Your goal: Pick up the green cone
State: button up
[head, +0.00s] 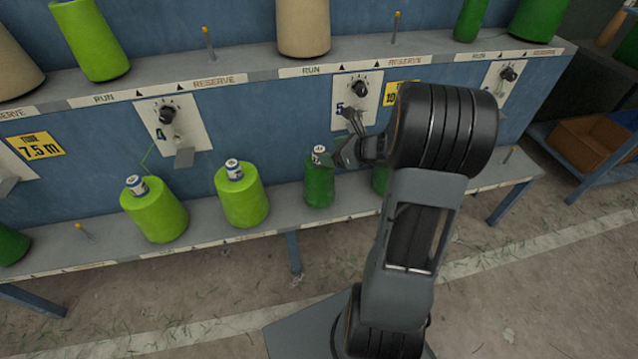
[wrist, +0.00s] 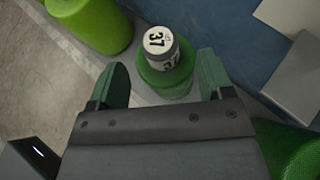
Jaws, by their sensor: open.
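A dark green yarn cone (head: 319,190) stands upright on the lower shelf, with a white-and-black label on its top tube. In the wrist view this cone (wrist: 168,80) shows between the two fingers, its label reading 37. My gripper (head: 345,152) is at the cone's upper right in the head view; in the wrist view my gripper (wrist: 163,72) is open, one finger on each side of the cone. I cannot tell whether the fingers touch it. Another dark green cone (head: 380,180) stands just to the right, partly hidden by my arm.
Two lime green cones (head: 155,210) (head: 242,196) stand to the left on the same lower shelf (head: 285,215). The blue panel behind carries dial plates (head: 172,124). The upper shelf (head: 240,68) holds beige and green cones, and pegs.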

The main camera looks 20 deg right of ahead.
aim_at(324, 150)
jog(key=shift+b+x, duration=1.15)
jog(key=shift+x, duration=1.5)
jog(key=shift+r, duration=0.2)
grip_shut()
